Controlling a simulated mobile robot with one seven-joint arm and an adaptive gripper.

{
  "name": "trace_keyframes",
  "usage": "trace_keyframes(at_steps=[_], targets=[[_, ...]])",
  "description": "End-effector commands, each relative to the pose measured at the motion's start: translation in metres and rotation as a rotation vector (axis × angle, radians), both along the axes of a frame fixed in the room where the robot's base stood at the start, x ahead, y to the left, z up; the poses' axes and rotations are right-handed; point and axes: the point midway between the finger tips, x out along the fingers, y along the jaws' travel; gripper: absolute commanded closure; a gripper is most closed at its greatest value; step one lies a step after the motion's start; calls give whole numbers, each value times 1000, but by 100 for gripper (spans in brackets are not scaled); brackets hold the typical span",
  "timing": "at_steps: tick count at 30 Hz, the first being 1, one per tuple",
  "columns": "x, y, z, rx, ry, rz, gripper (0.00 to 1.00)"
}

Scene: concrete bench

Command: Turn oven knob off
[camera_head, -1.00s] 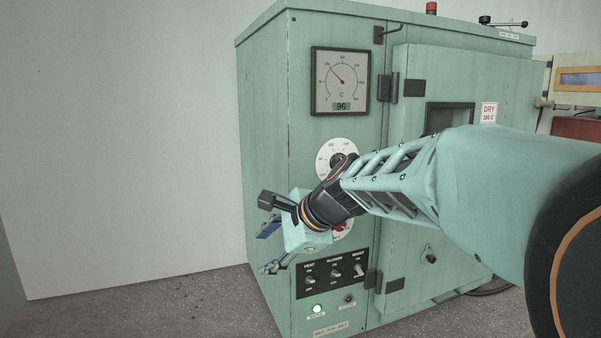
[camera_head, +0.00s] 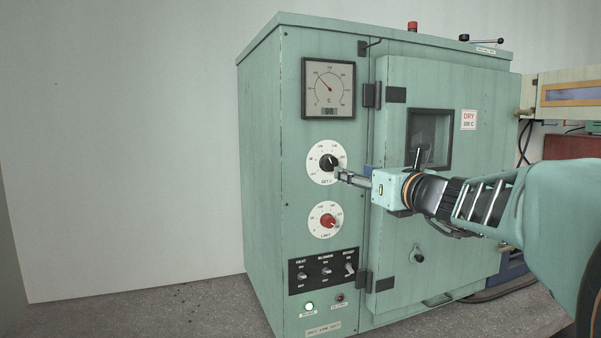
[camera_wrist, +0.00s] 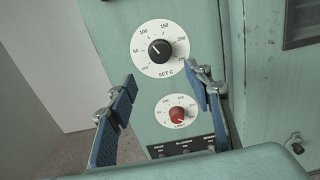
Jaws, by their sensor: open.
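The oven is a tall green cabinet (camera_head: 262,150) with a control column on its front. The black SET C knob (camera_head: 328,162) sits on a white numbered dial; it also shows in the wrist view (camera_wrist: 159,50). Below it is the red knob (camera_head: 328,221) on a similar dial, also in the wrist view (camera_wrist: 177,115). My gripper (camera_head: 345,176) is just right of the black knob in the head view. In the wrist view my gripper (camera_wrist: 160,99) has its blue-padded fingers spread and empty, with the dials seen between and beyond them. Contact with the knob does not show.
A gauge (camera_head: 328,88) with a display reading about 98 is above the knobs. The door (camera_head: 455,120) with window and DRY sign is at right. Room left of the oven is clear.

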Motion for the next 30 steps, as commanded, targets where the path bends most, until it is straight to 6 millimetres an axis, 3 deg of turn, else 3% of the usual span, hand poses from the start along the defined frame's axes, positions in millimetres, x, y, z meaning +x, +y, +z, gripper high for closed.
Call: trace_keyframes(at_steps=[5, 18, 30], targets=[[16, 4, 0, 6, 0, 0, 53], [86, 28, 1, 6, 1, -1, 53], [102, 33, 0, 3, -1, -2, 53]])
